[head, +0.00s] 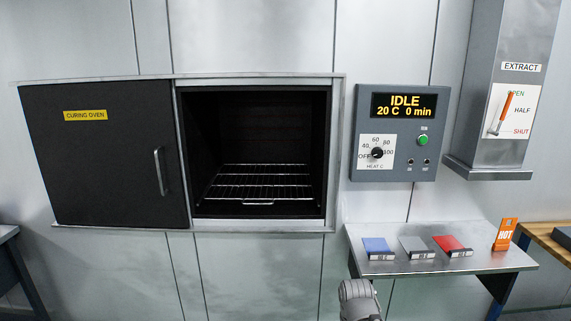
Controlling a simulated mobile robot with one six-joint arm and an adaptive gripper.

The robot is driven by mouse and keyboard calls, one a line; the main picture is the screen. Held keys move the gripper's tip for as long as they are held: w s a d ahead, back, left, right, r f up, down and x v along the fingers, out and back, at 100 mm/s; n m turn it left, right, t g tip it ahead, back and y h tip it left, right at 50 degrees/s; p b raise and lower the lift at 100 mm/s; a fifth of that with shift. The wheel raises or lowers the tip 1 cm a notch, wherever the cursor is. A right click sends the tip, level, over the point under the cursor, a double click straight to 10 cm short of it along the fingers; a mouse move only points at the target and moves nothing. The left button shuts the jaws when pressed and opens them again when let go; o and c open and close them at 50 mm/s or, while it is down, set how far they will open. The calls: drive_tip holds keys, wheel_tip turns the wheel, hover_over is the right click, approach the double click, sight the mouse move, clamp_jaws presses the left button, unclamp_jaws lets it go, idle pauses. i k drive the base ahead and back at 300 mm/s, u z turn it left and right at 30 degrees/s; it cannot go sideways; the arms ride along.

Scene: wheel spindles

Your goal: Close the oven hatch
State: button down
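The oven hatch (105,150) is a dark sliding panel with a yellow "CURING OVEN" label and a vertical silver handle (160,171) near its right edge. It stands to the left of the oven opening (262,140), which is fully uncovered. Inside the opening is a wire rack (262,188) with nothing visible on it. A grey part of my arm shows at the bottom edge, right of the oven and below it. My gripper's fingers cannot be made out, so its state is not shown.
A control panel (394,185) right of the oven reads "IDLE 20 C 0 min". Below it, a metal shelf (440,266) holds blue, grey and red items and an orange "HOT" sign (505,234). An extract duct (513,60) with a lever hangs at the upper right.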

sight(107, 153)
drive_tip(key=u, duration=1.45)
drive_tip(key=k, duration=0.65)
drive_tip(key=u, duration=0.2)
drive_tip(key=i, duration=0.85)
drive_tip(key=u, duration=0.5)
drive_tip(key=i, duration=0.9)
